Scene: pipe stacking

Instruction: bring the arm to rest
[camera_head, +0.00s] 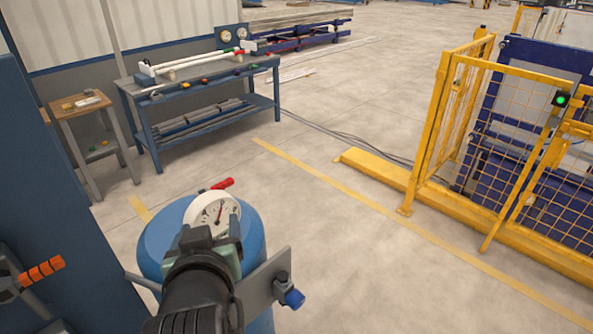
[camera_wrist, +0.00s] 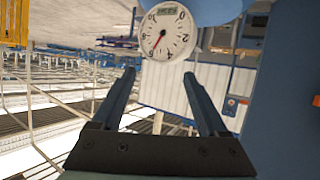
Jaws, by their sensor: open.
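My gripper (camera_wrist: 158,74) shows in the wrist view with its two dark fingers spread apart and nothing between them. A round white gauge (camera_wrist: 168,30) with a red needle appears just beyond the fingertips; I cannot tell the exact distance. In the head view, my dark arm reaches up from the bottom edge in front of a blue tank (camera_head: 160,240). The gauge (camera_head: 212,212) also shows there, just past the arm's end.
A blue workbench (camera_head: 185,86) with white pipes (camera_head: 190,62) on top stands at the back left, beside a small wooden table (camera_head: 77,107). A yellow mesh fence (camera_head: 500,120) is on the right. The concrete floor between is open.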

